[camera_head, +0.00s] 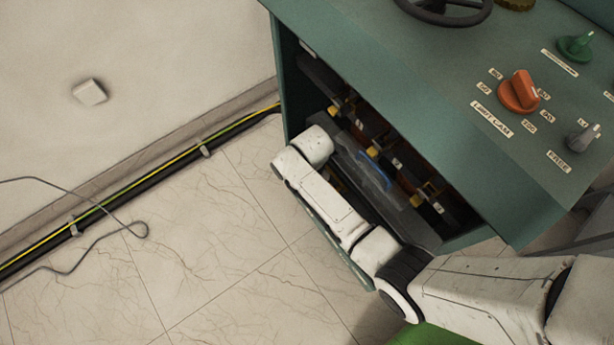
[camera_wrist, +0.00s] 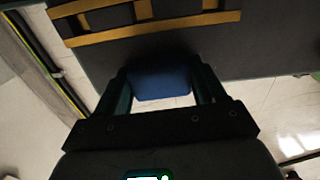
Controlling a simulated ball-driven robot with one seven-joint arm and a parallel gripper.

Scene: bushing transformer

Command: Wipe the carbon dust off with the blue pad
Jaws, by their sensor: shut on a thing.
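In the wrist view my gripper (camera_wrist: 163,78) is shut on the blue pad (camera_wrist: 160,84), which sits between the two dark fingers. The pad's far edge is close to a dark grey surface with yellow strips (camera_wrist: 150,28); I cannot tell whether they touch. In the head view my white arm reaches across the open front of the green cabinet (camera_head: 395,75). A blue patch (camera_head: 376,168) shows inside the opening, partly hidden; my gripper cannot be made out there. I cannot pick out carbon dust against the dark surfaces.
The cabinet top carries an orange knob (camera_head: 518,92), a green knob (camera_head: 576,46), a grey knob (camera_head: 582,138) and a black handwheel (camera_head: 445,10). A cable run (camera_head: 150,168) follows the wall's foot. A loose grey wire (camera_head: 100,235) lies left. The tiled floor (camera_head: 215,250) is otherwise clear.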

